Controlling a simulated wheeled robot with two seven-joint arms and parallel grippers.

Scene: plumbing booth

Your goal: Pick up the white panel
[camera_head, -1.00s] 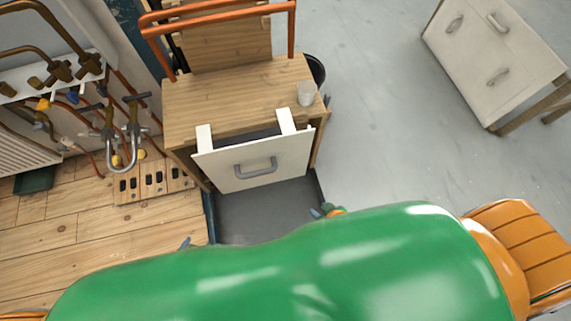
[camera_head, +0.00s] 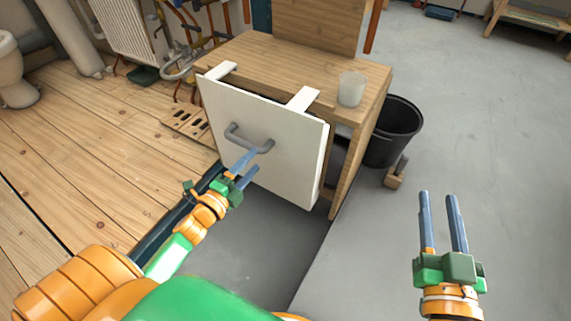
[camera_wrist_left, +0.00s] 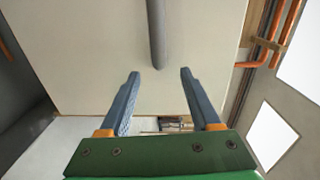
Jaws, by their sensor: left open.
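The white panel (camera_head: 278,115) hangs upright on the front of a wooden cabinet, by two white hooks over its top edge. A grey bar handle (camera_head: 240,139) is on its face. My left gripper (camera_head: 250,163) is open just in front of the panel, close to the handle's lower right end. In the left wrist view the handle (camera_wrist_left: 156,35) lies beyond and between the open fingers (camera_wrist_left: 158,78), and nothing is between the fingertips; contact cannot be told. My right gripper (camera_head: 437,195) is open and empty over the floor at the right.
The wooden cabinet (camera_head: 262,54) carries a frosted cup (camera_head: 351,89) near its right edge. A black bin (camera_head: 396,132) stands right of it, with a small wooden block (camera_head: 396,177) in front. Pipes and a radiator (camera_head: 122,30) are behind left.

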